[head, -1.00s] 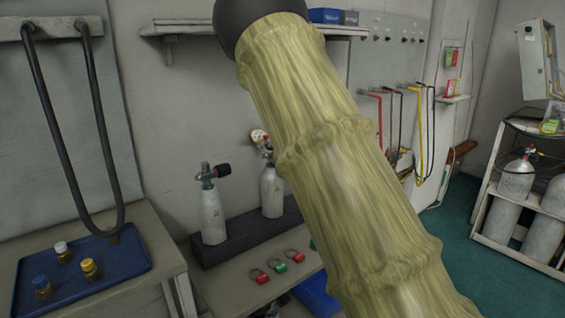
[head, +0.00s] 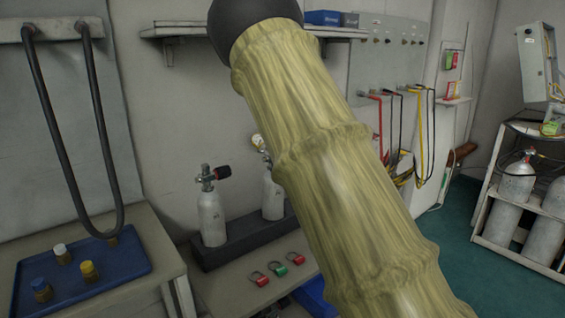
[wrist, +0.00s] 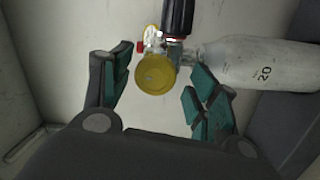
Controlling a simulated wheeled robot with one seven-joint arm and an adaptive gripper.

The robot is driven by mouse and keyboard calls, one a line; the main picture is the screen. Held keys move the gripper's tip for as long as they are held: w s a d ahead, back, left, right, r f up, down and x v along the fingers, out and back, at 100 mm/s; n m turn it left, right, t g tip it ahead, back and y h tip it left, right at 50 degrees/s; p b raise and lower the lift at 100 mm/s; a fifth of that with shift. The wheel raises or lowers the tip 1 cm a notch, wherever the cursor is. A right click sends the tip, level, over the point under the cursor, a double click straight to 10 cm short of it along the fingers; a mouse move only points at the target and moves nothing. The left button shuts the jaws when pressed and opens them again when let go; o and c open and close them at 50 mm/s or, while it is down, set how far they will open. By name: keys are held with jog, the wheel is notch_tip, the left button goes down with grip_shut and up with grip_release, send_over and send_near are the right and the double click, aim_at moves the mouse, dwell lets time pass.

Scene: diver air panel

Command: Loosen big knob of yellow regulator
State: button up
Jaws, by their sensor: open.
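In the wrist view the yellow regulator's big round knob (wrist: 155,74) faces me, beside the valve of a white cylinder (wrist: 265,62) marked 20. A small red part and a pale fitting sit next to the knob, and a black handle (wrist: 178,15) stands above it. My gripper (wrist: 160,70) is open, with one teal-padded finger on each side of the knob. Gaps show at both sides; how deep the knob lies between the fingers is unclear. In the head view my arm hides the gripper and part of the right cylinder (head: 272,197).
A second cylinder (head: 211,215) stands to the left in the dark rack (head: 225,250). A blue tray (head: 125,265) with small fittings sits at left. A shelf (head: 170,32) hangs above.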

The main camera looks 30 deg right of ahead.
jog(key=shift+s, duration=0.1)
jog(key=s, duration=1.1)
jog(key=shift+s+a, duration=0.4)
